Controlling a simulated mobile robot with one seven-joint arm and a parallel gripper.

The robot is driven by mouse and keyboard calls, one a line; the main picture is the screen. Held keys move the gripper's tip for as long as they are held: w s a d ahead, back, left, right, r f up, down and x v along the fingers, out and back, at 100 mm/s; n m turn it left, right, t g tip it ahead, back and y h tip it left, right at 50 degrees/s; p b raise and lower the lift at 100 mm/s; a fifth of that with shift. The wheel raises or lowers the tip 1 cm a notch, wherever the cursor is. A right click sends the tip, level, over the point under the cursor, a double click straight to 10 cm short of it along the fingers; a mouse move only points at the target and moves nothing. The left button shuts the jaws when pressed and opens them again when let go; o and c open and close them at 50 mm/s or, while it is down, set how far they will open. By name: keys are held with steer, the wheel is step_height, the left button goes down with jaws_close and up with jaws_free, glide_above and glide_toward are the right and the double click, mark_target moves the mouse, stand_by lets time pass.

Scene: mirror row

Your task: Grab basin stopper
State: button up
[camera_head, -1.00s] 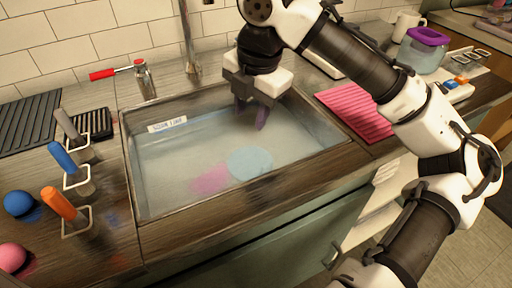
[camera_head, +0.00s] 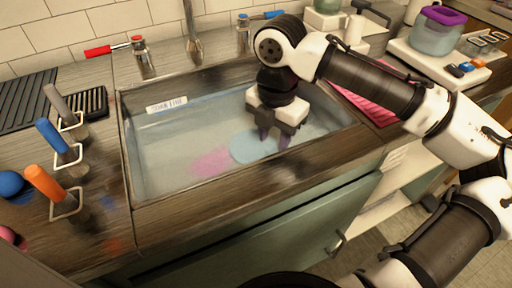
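The sink basin (camera_head: 155,202) is filled with cloudy water. Under the water, a pale blue round shape (camera_head: 246,150) and a pink shape (camera_head: 212,162) show blurred on the basin floor. I cannot tell which of them, if either, is the stopper. My gripper (camera_head: 273,142) points down into the right part of the basin, at the right side of the blue shape. Its purple fingers are apart, with their tips at or in the water. Nothing shows between them, though the tips are unclear.
A tap (camera_head: 194,45) stands behind the basin, with a red-handled valve (camera_head: 118,48) left of it and a blue-handled valve (camera_head: 258,17) right. Several upright handled tools (camera_head: 58,142) stand left of the basin. A pink ribbed mat (camera_head: 372,108) lies to the right.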

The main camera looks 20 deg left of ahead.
step_height(320, 180, down, 2)
steer(key=shift+f, duration=0.2)
jaws_close()
steer(key=shift+r, duration=0.15)
